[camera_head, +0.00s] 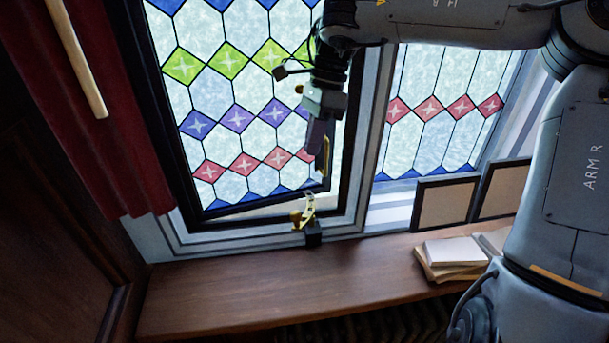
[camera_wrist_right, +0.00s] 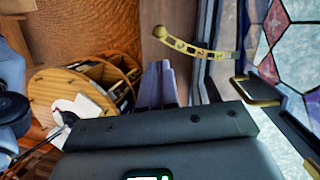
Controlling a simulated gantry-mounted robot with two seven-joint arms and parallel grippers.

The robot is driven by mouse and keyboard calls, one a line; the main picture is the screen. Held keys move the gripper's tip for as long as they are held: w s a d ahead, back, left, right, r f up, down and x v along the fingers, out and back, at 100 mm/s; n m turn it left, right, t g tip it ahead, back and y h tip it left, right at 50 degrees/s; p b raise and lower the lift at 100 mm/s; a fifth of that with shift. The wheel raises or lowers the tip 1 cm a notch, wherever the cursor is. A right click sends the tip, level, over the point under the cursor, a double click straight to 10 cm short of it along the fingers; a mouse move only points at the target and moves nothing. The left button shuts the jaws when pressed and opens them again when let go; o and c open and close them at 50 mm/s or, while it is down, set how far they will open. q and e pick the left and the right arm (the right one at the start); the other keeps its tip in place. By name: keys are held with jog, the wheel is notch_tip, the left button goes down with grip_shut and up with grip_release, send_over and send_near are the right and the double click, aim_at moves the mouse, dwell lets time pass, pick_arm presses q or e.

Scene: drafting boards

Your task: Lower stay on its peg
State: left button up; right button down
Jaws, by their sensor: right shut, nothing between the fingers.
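The brass stay (camera_head: 309,205) is a short curved bar by the bottom of the casement sash, above a dark block (camera_head: 312,236) at the sill. In the right wrist view the stay (camera_wrist_right: 195,50) shows a row of holes and a round knob at its left end. I cannot tell whether a hole sits around a peg. The leaded sash (camera_head: 245,125) stands slightly ajar. My right gripper (camera_head: 316,148) is shut and empty, above the stay and in front of the sash. Its fingers (camera_wrist_right: 158,86) appear apart from the stay. My left gripper is out of view.
A brass handle (camera_head: 326,158) on the sash is close beside my right fingers. A red curtain (camera_head: 85,120) hangs left. The sill's left and middle are clear.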

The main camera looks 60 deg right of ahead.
jog(key=f, duration=0.1)
jog(key=b, duration=0.2)
send_near(297, 212)
jog(key=p+x, duration=0.1)
jog(key=x, duration=0.4)
jog(key=shift+w+f, duration=0.1)
jog(key=shift+f, duration=0.2)
jog(key=shift+w+a+f, duration=0.1)
jog(key=shift+a+f, duration=0.05)
jog(key=shift+f, duration=0.45)
jog(key=shift+f, duration=0.1)
